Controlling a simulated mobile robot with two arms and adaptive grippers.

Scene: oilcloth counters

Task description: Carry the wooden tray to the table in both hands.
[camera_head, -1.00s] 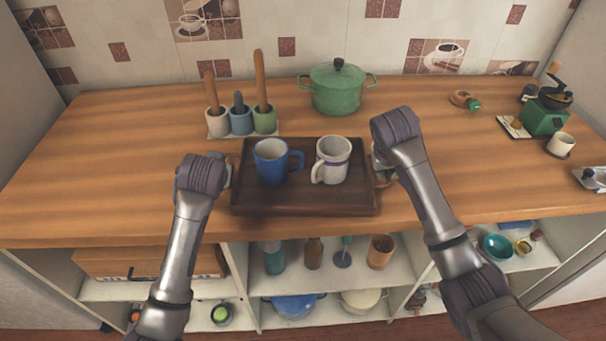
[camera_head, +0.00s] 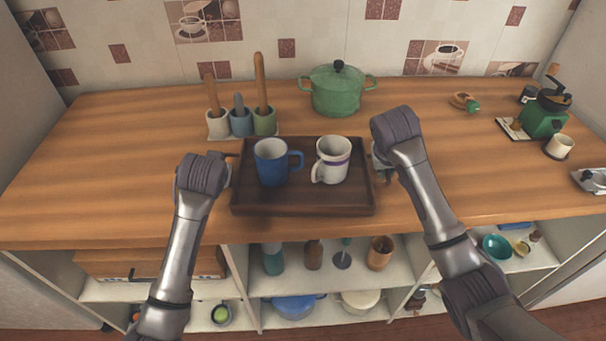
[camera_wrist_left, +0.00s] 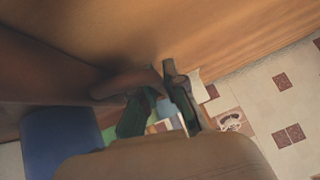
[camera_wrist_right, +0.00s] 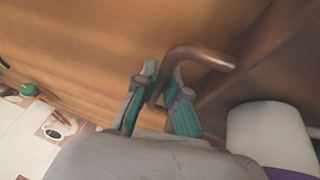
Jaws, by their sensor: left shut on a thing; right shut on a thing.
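The dark wooden tray (camera_head: 300,206) is level at the front middle of the counter. A blue mug (camera_head: 271,163) and a white mug (camera_head: 331,160) with a purple band stand upright on it. My left gripper (camera_head: 229,170) is at the tray's left end, shut on its handle; the left wrist view shows the handle (camera_wrist_left: 125,84) at the fingers. My right gripper (camera_head: 381,168) is at the right end, shut on the other handle; the right wrist view shows the bent handle (camera_wrist_right: 199,54) between its fingers. I cannot tell whether the tray touches the counter.
Several utensil crocks (camera_head: 240,123) stand close behind the tray's left corner. A green pot (camera_head: 336,90) is at the back. A green grinder (camera_head: 544,119) and small cup (camera_head: 560,146) are at the far right. The wooden counter (camera_head: 110,165) is clear on the left. Open shelves are below.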

